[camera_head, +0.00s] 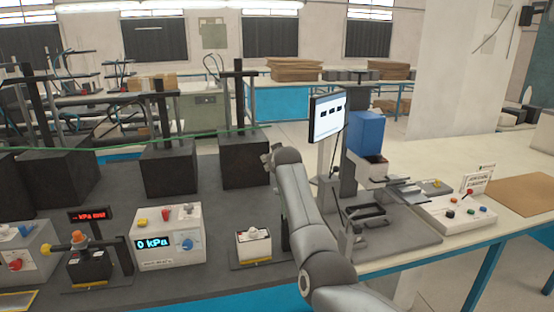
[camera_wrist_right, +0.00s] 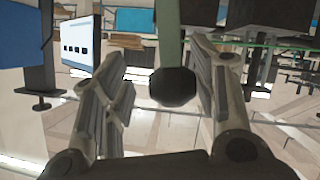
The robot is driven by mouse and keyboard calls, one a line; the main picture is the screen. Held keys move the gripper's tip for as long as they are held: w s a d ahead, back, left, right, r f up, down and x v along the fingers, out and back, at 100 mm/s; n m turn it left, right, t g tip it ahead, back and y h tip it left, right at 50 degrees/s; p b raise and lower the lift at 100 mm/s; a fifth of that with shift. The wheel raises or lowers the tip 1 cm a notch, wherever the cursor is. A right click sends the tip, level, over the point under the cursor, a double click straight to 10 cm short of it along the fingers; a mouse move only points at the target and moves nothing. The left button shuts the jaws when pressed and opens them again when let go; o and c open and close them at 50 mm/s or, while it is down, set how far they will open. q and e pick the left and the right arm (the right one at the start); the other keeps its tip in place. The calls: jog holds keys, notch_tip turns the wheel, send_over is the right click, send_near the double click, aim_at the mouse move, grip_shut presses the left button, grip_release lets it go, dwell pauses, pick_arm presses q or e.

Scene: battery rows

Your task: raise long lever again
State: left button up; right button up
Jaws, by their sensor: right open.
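My right gripper (camera_wrist_right: 160,72) is open, with one finger on each side of the knob in the picture. Neither finger visibly touches it, and I cannot tell how deep the knob sits between them. In the head view my right gripper (camera_head: 272,157) is at the end of my grey arm, and the lever cannot be made out there. My left gripper is out of view.
A white box reading 0 kPa (camera_head: 168,238) and a small battery-like block (camera_head: 253,245) stand on the dark bench. Black blocks with posts (camera_head: 245,160) stand behind.

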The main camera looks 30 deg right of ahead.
jog(key=shift+a+r, duration=0.1)
jog(key=shift+a, duration=0.15)
jog(key=shift+s+a, duration=0.1)
jog(key=v, duration=1.1)
jog(key=shift+s, duration=0.3)
